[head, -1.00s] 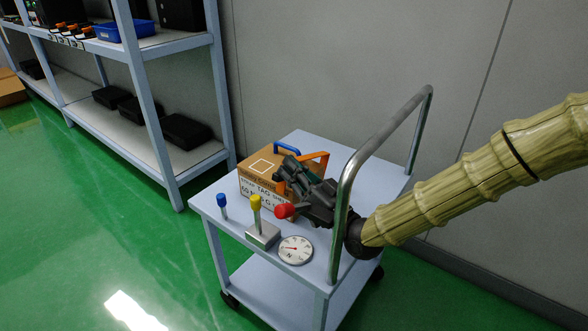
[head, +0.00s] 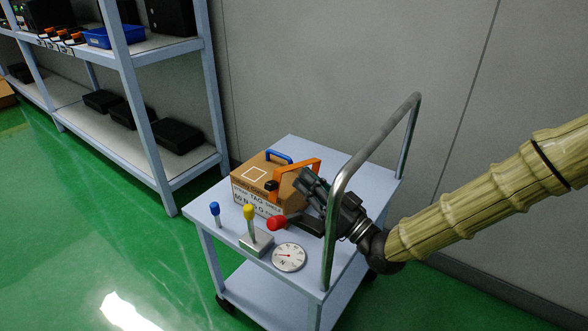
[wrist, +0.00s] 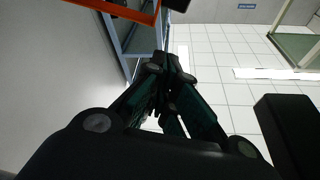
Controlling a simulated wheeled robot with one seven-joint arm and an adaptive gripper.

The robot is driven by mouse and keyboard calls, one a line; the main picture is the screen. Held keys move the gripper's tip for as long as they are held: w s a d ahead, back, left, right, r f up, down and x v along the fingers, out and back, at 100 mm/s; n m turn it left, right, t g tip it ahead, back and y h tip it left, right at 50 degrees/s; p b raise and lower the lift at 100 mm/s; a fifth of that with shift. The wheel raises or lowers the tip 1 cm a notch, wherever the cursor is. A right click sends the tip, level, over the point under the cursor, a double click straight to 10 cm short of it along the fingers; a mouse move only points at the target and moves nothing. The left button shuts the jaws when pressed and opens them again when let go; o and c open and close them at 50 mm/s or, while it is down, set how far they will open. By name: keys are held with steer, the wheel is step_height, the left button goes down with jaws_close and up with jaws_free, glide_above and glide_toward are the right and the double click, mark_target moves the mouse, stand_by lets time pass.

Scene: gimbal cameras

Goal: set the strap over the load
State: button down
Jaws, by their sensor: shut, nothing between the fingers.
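The load is a brown cardboard box (head: 250,181) with a white label, sitting on the cart top. An orange strap (head: 298,173), shaped like a stiff arch, stands at the box's right side. Part of the strap shows at the top of the wrist view (wrist: 135,12). My gripper (head: 302,180) is right beside the strap, at its near right side. Its fingers are together and empty, and they also show in the wrist view (wrist: 166,66).
The pale blue cart (head: 330,185) has a metal push handle (head: 345,165) close to my arm. Blue (head: 214,209), yellow (head: 249,212) and red (head: 277,223) knobs and a round dial (head: 289,257) are near the front. A blue handle (head: 279,155) is behind the box. Shelving (head: 150,150) stands left.

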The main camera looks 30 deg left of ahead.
steer(key=shift+v, duration=1.6)
